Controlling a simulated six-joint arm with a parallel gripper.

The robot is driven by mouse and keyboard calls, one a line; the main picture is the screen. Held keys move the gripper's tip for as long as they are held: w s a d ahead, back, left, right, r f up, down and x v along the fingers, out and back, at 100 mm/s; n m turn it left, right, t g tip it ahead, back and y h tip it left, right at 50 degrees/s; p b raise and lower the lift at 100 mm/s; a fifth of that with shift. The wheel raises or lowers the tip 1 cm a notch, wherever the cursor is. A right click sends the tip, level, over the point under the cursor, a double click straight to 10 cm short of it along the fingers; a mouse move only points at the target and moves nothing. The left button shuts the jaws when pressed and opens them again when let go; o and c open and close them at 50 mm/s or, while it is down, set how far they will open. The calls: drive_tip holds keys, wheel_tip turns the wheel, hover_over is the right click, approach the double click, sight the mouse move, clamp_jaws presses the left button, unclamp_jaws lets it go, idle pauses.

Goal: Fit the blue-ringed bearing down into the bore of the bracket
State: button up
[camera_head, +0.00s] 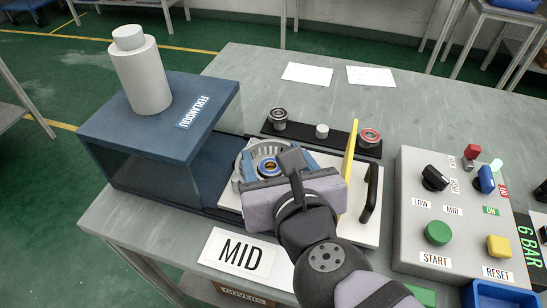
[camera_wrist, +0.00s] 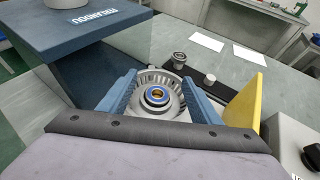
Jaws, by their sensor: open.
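The grey finned bracket (camera_head: 243,179) lies on the light plate in front of the blue press; it also shows in the wrist view (camera_wrist: 150,77). The blue-ringed bearing (camera_head: 270,168) sits at the middle of the bracket, over or in its bore. In the wrist view the bearing (camera_wrist: 156,96) looks roughly centred and level; how deep it sits I cannot tell. My gripper (camera_wrist: 160,92) is open, its two blue fingers standing apart on either side of the bearing. In the head view my gripper (camera_head: 277,164) partly covers the bracket's right side.
A black strip (camera_head: 345,143) behind holds a dark bearing (camera_head: 279,117), a small white cylinder (camera_head: 321,131) and a red-ringed bearing (camera_head: 370,137). A yellow upright panel (camera_head: 348,165) and black handle (camera_head: 371,193) stand right of my gripper. The blue press (camera_head: 150,112) stands left, a control box (camera_head: 462,245) right.

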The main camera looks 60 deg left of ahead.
wheel_tip(320, 180, up, 7)
drive_tip(key=p, duration=0.4)
drive_tip(key=shift+f, duration=0.15)
